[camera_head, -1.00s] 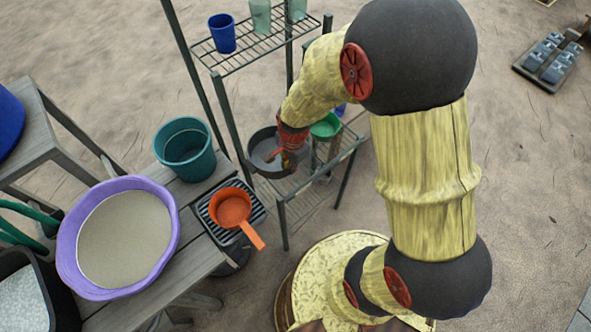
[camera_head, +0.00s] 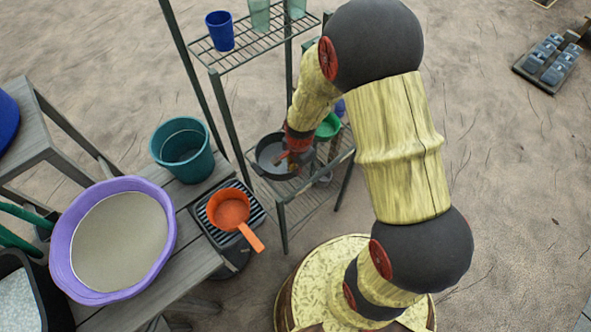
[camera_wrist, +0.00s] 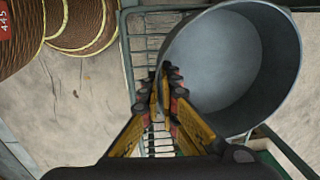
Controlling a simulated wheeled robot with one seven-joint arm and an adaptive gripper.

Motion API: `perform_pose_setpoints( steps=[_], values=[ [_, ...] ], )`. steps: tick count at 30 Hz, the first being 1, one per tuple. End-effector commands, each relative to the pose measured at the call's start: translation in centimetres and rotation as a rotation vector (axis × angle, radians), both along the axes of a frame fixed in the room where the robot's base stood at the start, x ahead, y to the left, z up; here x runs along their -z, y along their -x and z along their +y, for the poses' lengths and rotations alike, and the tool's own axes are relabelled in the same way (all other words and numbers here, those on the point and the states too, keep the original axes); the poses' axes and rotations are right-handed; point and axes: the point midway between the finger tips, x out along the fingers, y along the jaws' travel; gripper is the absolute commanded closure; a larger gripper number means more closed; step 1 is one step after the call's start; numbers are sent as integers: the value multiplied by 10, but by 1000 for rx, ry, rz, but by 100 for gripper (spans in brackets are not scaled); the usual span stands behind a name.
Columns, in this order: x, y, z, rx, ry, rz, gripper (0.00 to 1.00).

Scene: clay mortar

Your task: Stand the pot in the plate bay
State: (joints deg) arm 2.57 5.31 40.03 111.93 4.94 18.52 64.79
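The pot (camera_head: 265,160) is a round dark-grey vessel, open side up, at the left part of the rack's lower wire shelf (camera_head: 296,188). My gripper (camera_head: 284,156) reaches down to it from the right. In the wrist view, the pot (camera_wrist: 215,70) fills the upper right. There my gripper (camera_wrist: 167,88) has its fingers close together at the pot's near-left wall, seemingly pinching the rim. The contact is partly hidden by the fingers. I cannot tell whether the pot's base rests on the shelf. No plate bay can be singled out; it may be part of this shelf.
A green bowl (camera_head: 328,126) is close right of the pot. A rack post stands left of it. The upper shelf (camera_head: 255,52) holds a blue cup (camera_head: 220,32) and pale-green cups. An orange saucepan (camera_head: 229,208), teal bucket (camera_head: 182,150) and purple basin (camera_head: 75,270) sit left.

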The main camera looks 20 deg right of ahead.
Motion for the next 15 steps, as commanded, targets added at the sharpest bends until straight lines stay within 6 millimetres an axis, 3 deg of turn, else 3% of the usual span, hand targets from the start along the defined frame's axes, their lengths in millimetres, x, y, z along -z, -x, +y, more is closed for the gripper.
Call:
perform_pose_setpoints(
  steps=[4, 15],
  values=[
    [3, 0, 0, 0, 0, -1, 100],
    [3, 0, 0, 0, 0, 0, 77]
  ],
)
